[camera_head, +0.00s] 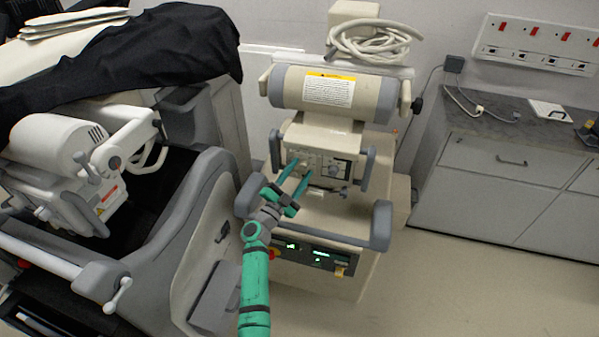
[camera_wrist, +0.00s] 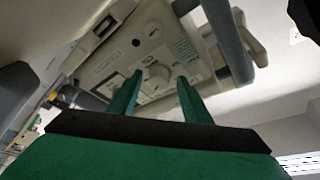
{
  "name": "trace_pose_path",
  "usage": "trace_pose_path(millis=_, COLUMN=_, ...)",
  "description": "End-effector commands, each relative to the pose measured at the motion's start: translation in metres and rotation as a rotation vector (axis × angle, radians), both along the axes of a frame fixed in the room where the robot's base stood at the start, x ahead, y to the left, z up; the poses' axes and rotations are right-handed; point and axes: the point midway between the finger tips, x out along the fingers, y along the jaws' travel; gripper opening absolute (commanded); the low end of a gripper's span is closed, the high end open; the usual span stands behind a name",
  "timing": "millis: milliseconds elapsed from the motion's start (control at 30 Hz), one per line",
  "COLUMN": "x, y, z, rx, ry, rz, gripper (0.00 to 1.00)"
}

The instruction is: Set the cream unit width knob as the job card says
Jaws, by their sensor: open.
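The cream unit (camera_head: 330,130) stands in the middle of the head view, with a control panel (camera_head: 326,163) on its front face. The panel also shows in the wrist view (camera_wrist: 120,60), tilted, with a round knob or dial (camera_wrist: 156,74) seen between my fingers. Its marks are too small to read, so I cannot tell its setting or confirm that it is the width knob. My gripper (camera_head: 299,168) is open and empty in front of the panel's left part; its green fingers show in the wrist view (camera_wrist: 160,80). A printed sheet with a yellow header (camera_head: 329,90) is on the unit's upper cylinder; its text is unreadable.
Grey bumpers (camera_head: 381,225) flank the unit's lower shelf. A lit green display (camera_head: 320,257) is below. A large machine under a black cover (camera_head: 150,50) stands close on the left. A grey cabinet (camera_head: 500,190) is at right, with a white card (camera_head: 548,109) on top. Floor at lower right is clear.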

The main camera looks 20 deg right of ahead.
Motion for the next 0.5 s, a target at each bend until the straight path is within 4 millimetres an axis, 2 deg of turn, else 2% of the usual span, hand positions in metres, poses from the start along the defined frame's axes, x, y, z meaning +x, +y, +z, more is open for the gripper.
trace_pose_path(millis=167, x=-0.012, y=0.013, z=-0.006, rx=-0.002, ry=0.002, rz=0.001, gripper=0.44)
trace_pose_path(millis=500, x=-0.049, y=0.059, z=-0.023, rx=-0.002, ry=0.002, rz=0.001, gripper=0.44)
